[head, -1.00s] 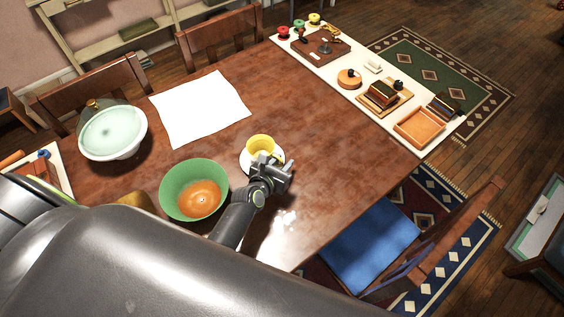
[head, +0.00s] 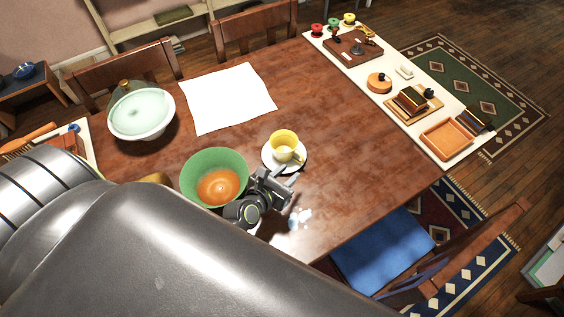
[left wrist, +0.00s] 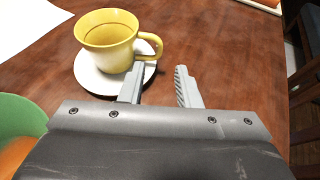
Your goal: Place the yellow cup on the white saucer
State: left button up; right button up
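The yellow cup (head: 284,144) stands upright on the white saucer (head: 270,163) on the brown table. In the left wrist view the cup (left wrist: 108,36) sits on the saucer (left wrist: 90,76), its handle turned to the right. My left gripper (head: 287,180) is just in front of the saucer on the near side. In the left wrist view its two fingers (left wrist: 160,88) are apart with bare table between them, and the left finger overlaps the saucer's edge in the picture. The gripper is open and clear of the cup. My right gripper is not in view.
A green bowl (head: 202,165) with orange contents stands left of my left gripper. A white sheet (head: 228,97) and a domed white dish (head: 142,135) lie farther back. A white runner with trays and spools (head: 349,19) lines the right. Table right of the saucer is clear.

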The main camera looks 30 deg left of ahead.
pick_arm(q)
jog(key=shift+v, duration=1.1)
jog(key=shift+r, duration=0.1)
